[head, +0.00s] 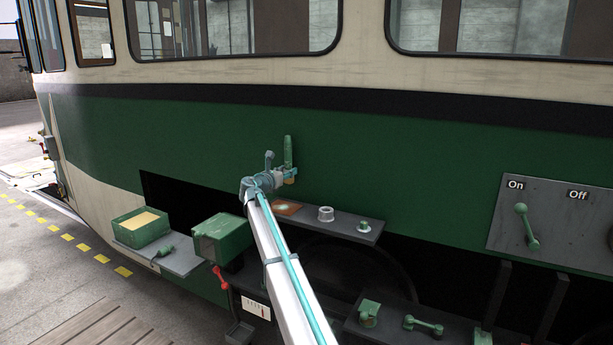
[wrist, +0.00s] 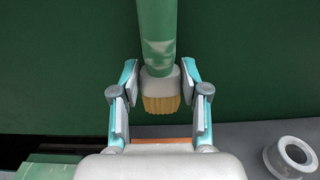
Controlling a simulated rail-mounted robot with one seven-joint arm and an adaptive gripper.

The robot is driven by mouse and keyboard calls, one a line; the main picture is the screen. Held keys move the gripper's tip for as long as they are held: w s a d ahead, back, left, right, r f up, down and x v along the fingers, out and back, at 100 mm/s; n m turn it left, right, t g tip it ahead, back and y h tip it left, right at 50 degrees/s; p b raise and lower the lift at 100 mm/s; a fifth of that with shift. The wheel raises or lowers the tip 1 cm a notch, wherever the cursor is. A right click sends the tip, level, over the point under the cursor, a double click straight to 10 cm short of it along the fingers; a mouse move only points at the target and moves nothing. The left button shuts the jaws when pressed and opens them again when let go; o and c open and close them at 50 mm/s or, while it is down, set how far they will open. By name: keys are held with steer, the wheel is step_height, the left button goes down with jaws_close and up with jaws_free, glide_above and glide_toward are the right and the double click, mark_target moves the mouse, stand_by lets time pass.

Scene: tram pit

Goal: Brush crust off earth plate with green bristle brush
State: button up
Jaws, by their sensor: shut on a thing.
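My gripper (head: 288,173) is shut on the green bristle brush (head: 288,150), which stands upright with its handle up. The wrist view shows the green handle (wrist: 157,38), a pale collar between the fingers (wrist: 160,78) and tan bristles (wrist: 160,104) pointing down. The earth plate (head: 293,207) is an orange-brown plate on the left part of a grey shelf, with a pale patch that looks like crust. The bristles are above the plate; a gap shows between them. In the wrist view, only an orange strip of the plate (wrist: 165,140) shows; my gripper's body hides the rest.
On the same shelf (head: 345,232) stand a pale ring (head: 325,214) and a green-topped fitting (head: 364,226). A green box (head: 222,238) is left of my arm. A tray with an open green box (head: 140,232) is further left. The tram's green side (head: 400,160) rises behind.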

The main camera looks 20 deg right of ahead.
steer(key=shift+w+a+f+b, duration=0.1)
steer(key=shift+a+f+b, duration=0.05)
steer(key=shift+f+b, duration=2.35)
steer(key=o, duration=0.6)
steer(key=shift+f+p, duration=0.4)
steer(key=shift+f, duration=0.15)
steer(key=shift+r, duration=0.1)
steer(key=c, duration=0.6)
